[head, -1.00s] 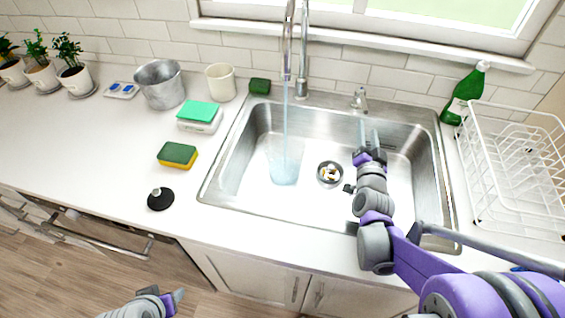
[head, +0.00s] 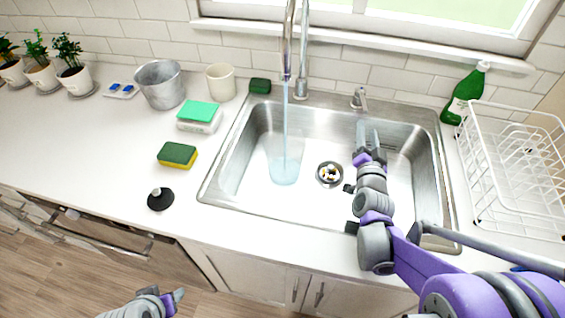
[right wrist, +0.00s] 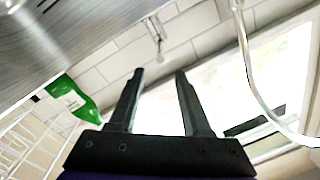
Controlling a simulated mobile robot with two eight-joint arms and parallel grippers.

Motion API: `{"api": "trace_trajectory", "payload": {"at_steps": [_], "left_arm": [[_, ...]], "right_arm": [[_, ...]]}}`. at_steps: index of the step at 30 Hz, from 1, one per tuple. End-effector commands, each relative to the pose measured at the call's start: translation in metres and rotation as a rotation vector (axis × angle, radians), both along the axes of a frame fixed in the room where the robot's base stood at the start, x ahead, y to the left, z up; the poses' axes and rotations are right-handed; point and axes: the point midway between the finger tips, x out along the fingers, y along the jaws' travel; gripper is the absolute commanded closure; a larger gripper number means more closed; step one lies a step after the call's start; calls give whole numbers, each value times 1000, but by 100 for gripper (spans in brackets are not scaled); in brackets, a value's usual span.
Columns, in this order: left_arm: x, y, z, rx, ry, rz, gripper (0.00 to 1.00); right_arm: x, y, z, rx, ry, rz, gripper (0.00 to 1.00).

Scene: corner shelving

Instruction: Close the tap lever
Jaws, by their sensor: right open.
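The tap lever (head: 359,99) is a small metal handle on the sink's back rim, right of the tall tap (head: 302,60). A stream of water (head: 285,125) runs from the tap into the sink (head: 240,165). My right gripper (head: 368,132) is open and empty over the sink, just in front of and below the lever in the picture, apart from it. In the right wrist view its fingers (right wrist: 158,76) are spread, with the lever (right wrist: 157,36) beyond the gap between the tips. My left gripper (head: 176,299) is low at the bottom left, far from the sink; its opening is unclear.
A white dish rack (head: 480,205) and a green bottle (head: 464,95) stand right of the sink. Sponges (head: 178,155), a black stopper (head: 160,199), a metal bucket (head: 160,85) and a cup (head: 221,82) are on the left counter. A window ledge (head: 400,46) runs behind.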

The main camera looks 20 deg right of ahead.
Motion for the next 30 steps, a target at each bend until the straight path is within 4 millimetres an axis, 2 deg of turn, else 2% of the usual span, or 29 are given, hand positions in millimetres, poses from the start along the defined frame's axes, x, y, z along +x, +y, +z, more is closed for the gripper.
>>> {"api": "trace_trajectory", "payload": {"at_steps": [2,3,9,11,14,18,22,26,30], "left_arm": [[0,0,0,0,0,0,43],[0,0,0,0,0,0,43],[0,0,0,0,0,0,43],[0,0,0,0,0,0,43],[0,0,-1,0,0,0,43],[0,0,-2,0,1,0,43],[0,0,-3,0,1,0,43],[-1,0,-4,0,1,0,43],[-1,0,-5,0,2,0,43]], "right_arm": [[0,0,0,0,0,0,52],[0,0,0,0,0,0,55],[0,-1,0,2,1,-1,91],[-1,-4,-3,16,7,-6,100],[-6,-19,-14,85,36,-27,100],[-18,-49,-40,282,87,-45,100],[-28,-67,-52,485,83,-5,100],[-34,-76,-41,644,12,86,100],[-41,-83,-14,734,-95,192,100]]}}
